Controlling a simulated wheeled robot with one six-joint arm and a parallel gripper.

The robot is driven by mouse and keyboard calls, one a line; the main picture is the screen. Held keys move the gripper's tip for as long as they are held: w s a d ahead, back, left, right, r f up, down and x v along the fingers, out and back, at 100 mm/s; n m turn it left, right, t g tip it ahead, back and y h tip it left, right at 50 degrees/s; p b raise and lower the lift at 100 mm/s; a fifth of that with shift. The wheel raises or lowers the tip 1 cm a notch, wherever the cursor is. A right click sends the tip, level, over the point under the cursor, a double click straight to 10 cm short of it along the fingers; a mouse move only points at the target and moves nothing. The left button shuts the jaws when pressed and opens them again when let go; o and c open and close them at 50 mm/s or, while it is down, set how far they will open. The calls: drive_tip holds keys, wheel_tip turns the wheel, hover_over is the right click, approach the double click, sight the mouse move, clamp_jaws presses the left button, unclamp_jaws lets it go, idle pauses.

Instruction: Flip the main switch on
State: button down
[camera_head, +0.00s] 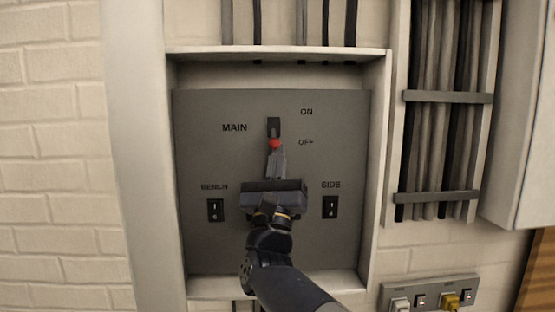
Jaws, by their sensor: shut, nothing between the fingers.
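The main switch (274,128) sits in the upper middle of a grey panel (220,165), beside the label MAIN, with ON marked above and OFF below at its right. Its dark slot shows above a red tip (275,143) at the OFF end. My gripper (276,152) is shut and empty, pointing up the panel, with its fingertips at or just below the red tip. I cannot tell whether they touch it. The fingers and gripper body hide the panel's lower middle.
A BENCH switch (215,210) is left of my gripper and a SIDE switch (330,207) right of it. A pale raised frame (376,170) surrounds the panel. Cables (440,100) run down at the right, above a socket strip (430,293) with plugs.

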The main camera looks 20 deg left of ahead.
sight(279, 142)
drive_tip(key=shift+s+d+r+n+g, duration=0.15)
drive_tip(key=shift+s+r+n+g, duration=0.15)
drive_tip(key=shift+g, duration=0.4)
drive_tip(key=shift+s+d+r+g, duration=0.1)
drive_tip(key=shift+s+g, duration=0.05)
drive_tip(key=shift+g, duration=0.15)
drive_tip(key=shift+s+d+r+n+g+h+p, duration=0.2)
drive_tip(key=shift+s+r+n+g+p, duration=0.25)
drive_tip(key=shift+g, duration=0.45)
drive_tip(key=shift+s+d+r+n+g+h+p, duration=0.2)
drive_tip(key=shift+r+g, duration=0.3)
drive_tip(key=shift+g, duration=0.4)
drive_tip(key=shift+s+d+r, duration=0.1)
drive_tip(key=shift+s+r, duration=0.15)
drive_tip(key=shift+r, duration=0.7)
drive_tip(key=shift+d, duration=0.1)
